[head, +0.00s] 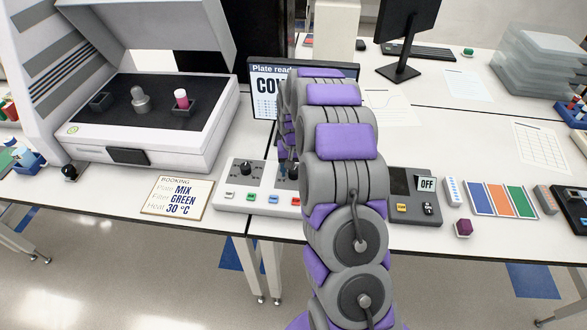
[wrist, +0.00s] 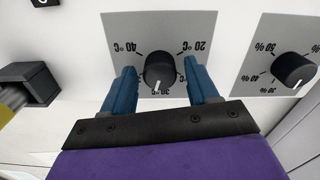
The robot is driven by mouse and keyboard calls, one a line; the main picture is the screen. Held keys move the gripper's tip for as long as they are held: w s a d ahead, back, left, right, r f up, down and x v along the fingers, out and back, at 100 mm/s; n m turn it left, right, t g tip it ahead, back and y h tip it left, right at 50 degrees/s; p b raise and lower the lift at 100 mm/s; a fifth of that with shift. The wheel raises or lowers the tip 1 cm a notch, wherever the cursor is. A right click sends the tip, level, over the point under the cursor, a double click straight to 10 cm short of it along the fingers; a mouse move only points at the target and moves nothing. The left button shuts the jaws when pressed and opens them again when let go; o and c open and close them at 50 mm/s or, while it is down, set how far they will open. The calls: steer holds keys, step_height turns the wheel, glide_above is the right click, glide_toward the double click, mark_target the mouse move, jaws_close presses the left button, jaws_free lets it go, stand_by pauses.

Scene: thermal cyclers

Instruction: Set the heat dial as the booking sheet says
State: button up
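The booking sheet (head: 178,197) lies at the table's front edge and reads Plate MIX, Filter GREEN, Heat 30 °C. The heat dial (wrist: 160,70) is a black knob on a grey plate marked 20, 30 and 40 °C, upside down in the wrist view. Its white pointer line faces the 30 °C mark, which the knob and pointer partly cover. My gripper (wrist: 161,72) is open, with one blue finger on each side of the dial and a visible gap on both sides. In the head view my arm partly hides this dial (head: 292,172).
A second dial (wrist: 293,70) with percent marks sits beside the heat dial. The control box (head: 230,201) has a row of coloured buttons. A plate reader (head: 150,125) stands left, a screen (head: 262,95) behind, and a device showing OFF (head: 426,185) right.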

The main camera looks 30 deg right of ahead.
mark_target(294, 170)
steer(key=c, duration=0.9)
steer(key=shift+r+n+p, duration=0.1)
steer(key=shift+n+p, duration=0.65)
steer(key=shift+n, duration=0.85)
steer(key=o, duration=1)
step_height(294, 170, up, 17)
steer(key=shift+r+p, duration=0.1)
steer(key=shift+p, duration=0.85)
